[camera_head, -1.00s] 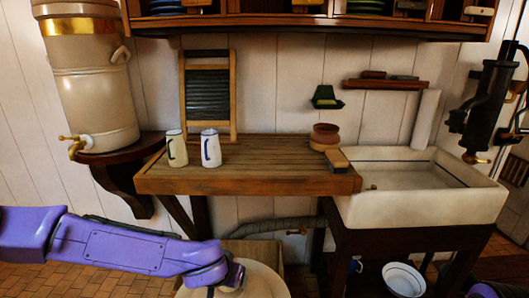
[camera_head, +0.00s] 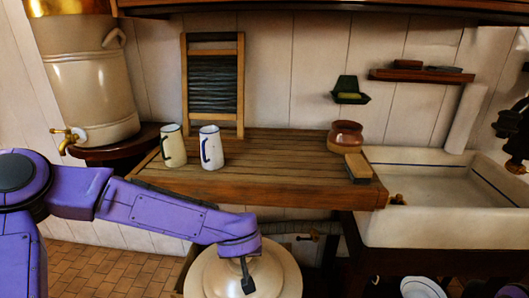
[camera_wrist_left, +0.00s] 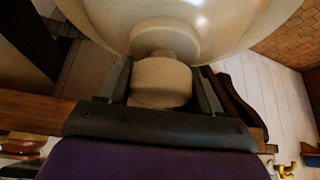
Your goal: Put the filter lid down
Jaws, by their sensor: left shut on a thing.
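The filter lid (camera_head: 210,277) is a round, cream, domed disc low in the head view, in front of the wooden counter. My left gripper (camera_head: 247,276) is shut on its knob. My right gripper is not in view.
The slatted wooden counter (camera_head: 270,165) holds two enamel mugs (camera_head: 173,146) (camera_head: 210,148), a washboard (camera_head: 212,85), a brown pot (camera_head: 345,137) and a brush (camera_head: 359,167). Its front middle is clear. A white sink (camera_head: 420,222) stands at the right.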

